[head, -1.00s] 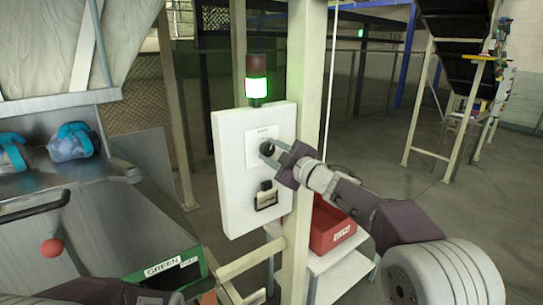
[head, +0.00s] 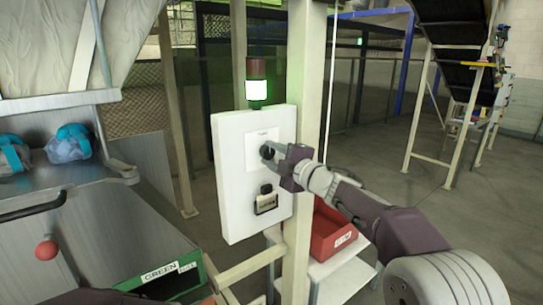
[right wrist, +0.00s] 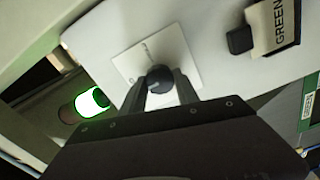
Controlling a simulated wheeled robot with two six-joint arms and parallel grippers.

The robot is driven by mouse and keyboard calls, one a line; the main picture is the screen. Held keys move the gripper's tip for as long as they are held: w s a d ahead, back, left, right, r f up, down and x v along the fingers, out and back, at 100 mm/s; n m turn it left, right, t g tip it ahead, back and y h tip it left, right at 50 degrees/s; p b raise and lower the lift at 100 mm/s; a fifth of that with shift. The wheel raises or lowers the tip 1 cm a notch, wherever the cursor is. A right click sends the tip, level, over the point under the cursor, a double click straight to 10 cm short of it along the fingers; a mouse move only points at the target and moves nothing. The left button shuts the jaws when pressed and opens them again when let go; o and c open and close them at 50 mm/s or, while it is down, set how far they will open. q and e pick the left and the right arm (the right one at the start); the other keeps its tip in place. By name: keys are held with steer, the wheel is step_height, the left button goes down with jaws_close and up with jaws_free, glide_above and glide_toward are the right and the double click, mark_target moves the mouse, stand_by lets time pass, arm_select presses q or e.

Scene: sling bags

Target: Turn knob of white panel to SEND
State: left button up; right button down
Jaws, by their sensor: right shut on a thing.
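The white panel (head: 229,190) is mounted on a post near the middle of the head view. Its round black knob (head: 266,152) sits on a light label plate (head: 256,139) in the upper part, and the knob also shows in the right wrist view (right wrist: 159,79). My right gripper (head: 276,152) reaches in from the right and is shut on the knob, with one finger on each side (right wrist: 160,90). The writing on the plate is too small to read.
A lamp (head: 257,90) glowing white-green stands above the panel. A second black knob (head: 266,187) with a small labelled holder (head: 266,203) is lower on the panel. A red bin (head: 330,232) sits on a white table behind. A metal chute with bagged items (head: 70,143) is at left.

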steer(key=c, duration=0.9)
jaws_free()
steer(key=b+v, duration=0.1)
steer(key=v, duration=0.8)
steer(key=shift+b, duration=0.35)
